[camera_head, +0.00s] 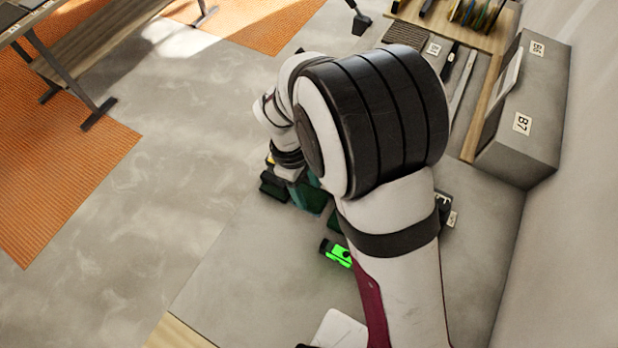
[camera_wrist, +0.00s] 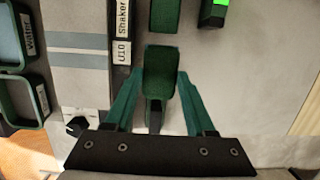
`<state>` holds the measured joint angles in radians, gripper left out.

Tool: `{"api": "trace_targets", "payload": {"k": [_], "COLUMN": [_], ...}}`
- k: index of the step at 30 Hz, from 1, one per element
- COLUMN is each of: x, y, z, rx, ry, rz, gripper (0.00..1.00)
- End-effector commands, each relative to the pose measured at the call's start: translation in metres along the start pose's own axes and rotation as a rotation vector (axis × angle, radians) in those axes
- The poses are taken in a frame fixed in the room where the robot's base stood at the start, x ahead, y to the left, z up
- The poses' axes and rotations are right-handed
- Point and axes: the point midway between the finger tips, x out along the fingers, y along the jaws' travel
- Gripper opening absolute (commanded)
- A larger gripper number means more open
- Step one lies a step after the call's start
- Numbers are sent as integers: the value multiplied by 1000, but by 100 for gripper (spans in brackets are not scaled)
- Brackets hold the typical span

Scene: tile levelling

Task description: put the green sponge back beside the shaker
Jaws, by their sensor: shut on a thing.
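My gripper (camera_wrist: 161,78) is shut on a dark green block, which I take to be the green sponge (camera_wrist: 160,62). The teal fingers stand on either side of it. The lower part of the block narrows into dark shadow between the fingers. A dark strip with a "Shaker" label (camera_wrist: 123,18) and a "U10" label runs just left of the sponge. The shaker itself I cannot make out for certain. In the head view my gripper (camera_head: 310,192) is partly hidden by my arm, and the sponge cannot be told apart there.
A second dark green piece (camera_wrist: 168,18) lies above the sponge in the wrist view. Green-rimmed trays (camera_wrist: 14,95), one labelled "Water", stand at the left. A device with a bright green face (camera_head: 337,254) lies nearby. The grey surface (camera_wrist: 245,90) right of my gripper is clear.

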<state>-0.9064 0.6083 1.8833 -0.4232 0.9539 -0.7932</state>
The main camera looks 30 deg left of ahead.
Motion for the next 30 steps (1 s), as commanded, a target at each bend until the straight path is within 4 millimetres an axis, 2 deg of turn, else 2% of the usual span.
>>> {"api": "trace_targets", "payload": {"k": [4,16,30], "x": [7,9,20], "y": [0,0,0], "z": [-1,-2,-4], "rx": [2,3,2], "ry": [0,1,0], "rz": [0,0,-1], "gripper": [2,2,2]}}
